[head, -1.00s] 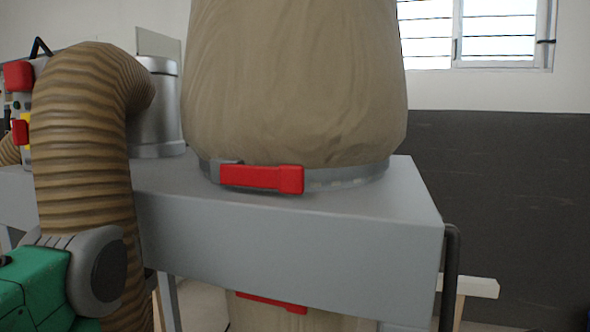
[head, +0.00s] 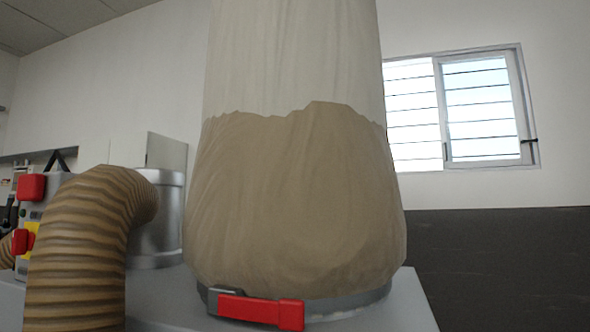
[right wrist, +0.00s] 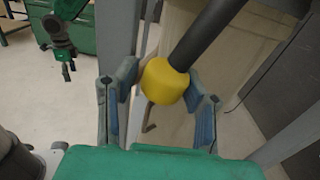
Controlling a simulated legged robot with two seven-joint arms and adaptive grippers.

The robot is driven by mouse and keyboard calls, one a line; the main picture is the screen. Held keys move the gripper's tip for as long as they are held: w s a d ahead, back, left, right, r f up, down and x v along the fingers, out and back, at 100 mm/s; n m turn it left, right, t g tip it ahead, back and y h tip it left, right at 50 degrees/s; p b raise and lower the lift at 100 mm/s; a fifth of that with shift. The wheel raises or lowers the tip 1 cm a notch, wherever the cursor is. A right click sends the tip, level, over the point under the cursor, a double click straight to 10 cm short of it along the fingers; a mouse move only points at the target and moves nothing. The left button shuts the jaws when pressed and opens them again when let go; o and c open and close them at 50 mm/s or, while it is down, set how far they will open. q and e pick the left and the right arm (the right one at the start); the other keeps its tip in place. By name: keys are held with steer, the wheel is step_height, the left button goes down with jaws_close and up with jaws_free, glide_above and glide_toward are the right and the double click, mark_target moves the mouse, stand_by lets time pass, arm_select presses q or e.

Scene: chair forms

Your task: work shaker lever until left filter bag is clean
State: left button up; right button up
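A large filter bag (head: 295,200) fills the middle of the head view. Its upper part is pale, and its lower part is brown with dust below a ragged edge. A metal band with a red clamp (head: 260,310) holds its base on the grey housing (head: 405,300). In the right wrist view, the shaker lever is a dark bar (right wrist: 208,35) ending in a yellow knob (right wrist: 165,85). My right gripper (right wrist: 161,88) has its fingers on both sides of the knob, seemingly closed on it. The lever's far end is out of view.
A brown ribbed hose (head: 85,245) bends into a metal duct (head: 160,220) left of the bag. A control box with red buttons (head: 31,188) stands at the far left. A window (head: 462,105) is in the wall on the right. Grey posts (right wrist: 110,35) stand near my right gripper.

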steer(key=s, duration=0.1)
steer(key=s+r, duration=0.1)
steer(key=s, duration=0.1)
steer(key=shift+a+r+p, duration=0.15)
steer(key=shift+a+p, duration=0.2)
steer(key=shift+a, duration=0.05)
steer(key=s+r+p, duration=0.1)
steer(key=s+r, duration=0.1)
steer(key=s+a+r+p, duration=0.1)
steer(key=s, duration=0.1)
steer(key=shift+s+r+p, duration=0.1)
steer(key=shift+r+p, duration=0.25)
steer(key=shift+p, duration=0.05)
